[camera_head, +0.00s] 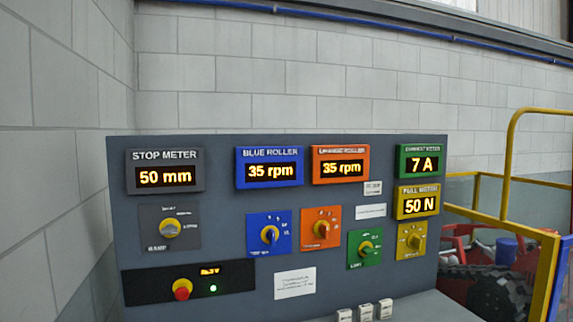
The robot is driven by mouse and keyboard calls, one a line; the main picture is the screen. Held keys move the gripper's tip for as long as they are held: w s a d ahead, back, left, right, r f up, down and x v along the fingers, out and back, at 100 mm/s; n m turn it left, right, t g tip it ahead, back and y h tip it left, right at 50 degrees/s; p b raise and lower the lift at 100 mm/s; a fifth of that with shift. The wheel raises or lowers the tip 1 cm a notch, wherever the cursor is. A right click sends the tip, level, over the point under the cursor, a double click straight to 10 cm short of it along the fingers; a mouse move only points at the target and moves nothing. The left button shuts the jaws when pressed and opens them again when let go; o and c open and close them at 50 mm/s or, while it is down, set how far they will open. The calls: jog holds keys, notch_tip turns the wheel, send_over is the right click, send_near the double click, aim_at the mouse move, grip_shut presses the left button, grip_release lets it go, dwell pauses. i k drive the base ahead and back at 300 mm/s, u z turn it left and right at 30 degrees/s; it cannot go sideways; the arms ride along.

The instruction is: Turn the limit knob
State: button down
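A green meter (421,161) above reads 7 A. Nothing covers the green knob. My gripper is not in view.
The panel (220,215) also has a blue knob (270,235), a grey-plate knob (169,228) and a red button (182,289). Several small white blocks (365,311) stand on the ledge below. A yellow railing (507,165) and a tracked machine (490,290) are right.

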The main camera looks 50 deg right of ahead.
aim_at(366, 249)
jog(key=z, duration=1.9)
jog(key=k, duration=0.45)
jog(key=u, duration=0.6)
jog(key=k, duration=0.95)
jog(key=u, duration=0.35)
jog(key=i, duration=0.75)
jog(key=z, duration=1)
jog(key=i, duration=1.15)
jog(key=z, duration=0.35)
jog(key=k, duration=0.3)
jog(key=z, duration=0.1)
